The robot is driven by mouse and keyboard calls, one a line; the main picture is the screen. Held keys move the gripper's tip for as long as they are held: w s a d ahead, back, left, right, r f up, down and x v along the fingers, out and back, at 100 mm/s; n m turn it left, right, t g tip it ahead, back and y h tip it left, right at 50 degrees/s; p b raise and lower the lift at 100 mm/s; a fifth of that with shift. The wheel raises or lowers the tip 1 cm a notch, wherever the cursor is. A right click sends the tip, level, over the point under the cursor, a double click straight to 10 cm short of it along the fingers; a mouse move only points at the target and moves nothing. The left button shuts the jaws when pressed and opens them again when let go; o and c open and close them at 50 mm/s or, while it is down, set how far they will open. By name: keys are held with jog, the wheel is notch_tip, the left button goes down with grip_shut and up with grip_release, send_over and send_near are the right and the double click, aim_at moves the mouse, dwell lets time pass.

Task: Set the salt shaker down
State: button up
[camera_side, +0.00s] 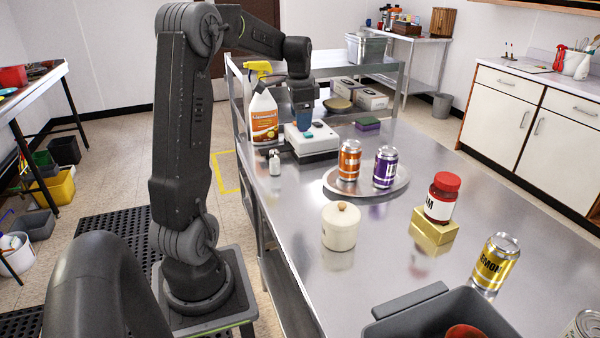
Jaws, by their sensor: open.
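A small white shaker with a greyish top (274,164), which looks like the salt shaker, stands upright near the left edge of the steel table (290,240). My gripper (303,128) is behind it and to its right, pointing down over a white box-shaped device (322,143). The gripper is open and apart from the shaker. A blue part shows at the gripper's end; I cannot tell whether it belongs to the fingers or to something behind them.
A spray bottle (263,112) stands left of the gripper. An oval tray (334,190) bears an orange can (349,160) and a purple can (385,167). Nearer are a cream lidded jar (341,228), a red-capped jar (441,198) on a yellow block (433,229) and a grey bin (395,325).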

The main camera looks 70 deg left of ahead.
jog(key=d+r+t, duration=0.1)
jog(key=d+r, duration=0.3)
jog(key=d, duration=0.9)
jog(key=s+d+t, duration=0.1)
jog(key=s+d, duration=0.2)
jog(key=d, duration=0.4)
jog(key=s+d+f+n+t, duration=0.1)
jog(key=s+d, duration=0.3)
jog(key=d, duration=0.3)
jog(key=s+d+f+t+h, duration=0.1)
jog(key=s+d, duration=0.3)
jog(key=d, duration=0.3)
jog(key=shift+s+f+n+t, duration=0.15)
jog(key=shift+s+n+t, duration=0.1)
jog(key=shift+n+t, duration=0.15)
